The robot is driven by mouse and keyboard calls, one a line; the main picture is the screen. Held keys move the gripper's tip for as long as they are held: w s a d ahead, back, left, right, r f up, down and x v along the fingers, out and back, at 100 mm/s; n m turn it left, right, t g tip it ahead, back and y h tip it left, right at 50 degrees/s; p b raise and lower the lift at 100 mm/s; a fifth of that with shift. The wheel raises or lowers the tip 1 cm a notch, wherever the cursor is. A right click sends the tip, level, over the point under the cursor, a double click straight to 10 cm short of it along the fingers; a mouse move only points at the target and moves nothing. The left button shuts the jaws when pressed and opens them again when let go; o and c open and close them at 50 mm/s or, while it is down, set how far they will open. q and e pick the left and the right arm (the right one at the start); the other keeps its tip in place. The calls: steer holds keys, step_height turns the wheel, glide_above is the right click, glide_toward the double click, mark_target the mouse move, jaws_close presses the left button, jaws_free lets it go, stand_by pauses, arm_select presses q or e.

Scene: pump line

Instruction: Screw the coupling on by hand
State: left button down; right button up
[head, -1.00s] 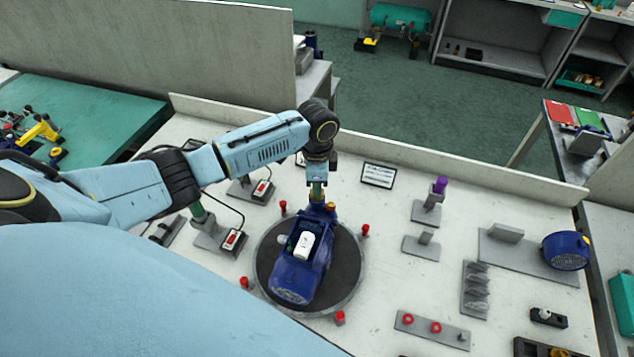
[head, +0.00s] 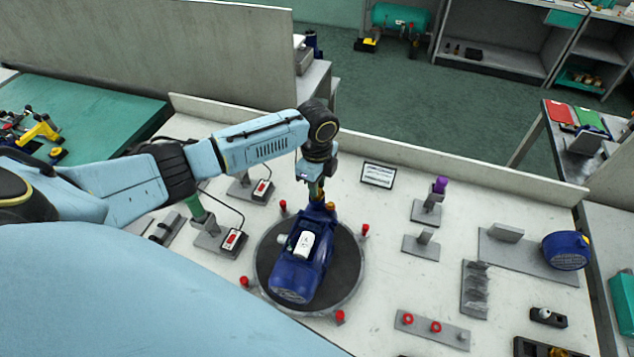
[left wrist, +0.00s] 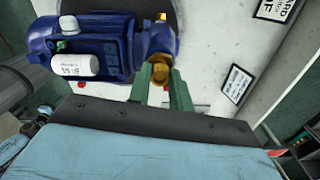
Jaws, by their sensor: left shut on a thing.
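The blue pump (head: 300,273), with a white cylinder on its side, lies on a round dark turntable (head: 345,270). It also shows at the top left of the left wrist view (left wrist: 112,42). My left gripper (head: 317,197) points down at the far end of the pump. In the left wrist view its two green fingers (left wrist: 161,80) are shut on the brass coupling (left wrist: 161,66), which sits at the pump's blue end housing. How far the coupling is threaded on cannot be seen. My right gripper is in neither view.
Red knobs (head: 365,230) stand around the turntable. A small sign (head: 378,175) is behind it. Grey stands with red-and-white switch boxes (head: 233,240) are on the left. Grey holders (head: 421,247) and a blue round part (head: 566,251) stand on the right.

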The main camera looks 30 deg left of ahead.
arm_select(q)
steer(key=shift+f+m, duration=0.1)
steer(key=shift+m, duration=0.4)
steer(key=m, duration=0.2)
steer(key=shift+m, duration=0.7)
steer(key=m, duration=0.3)
steer(key=c, duration=1.3)
jaws_free()
steer(key=shift+c, duration=0.2)
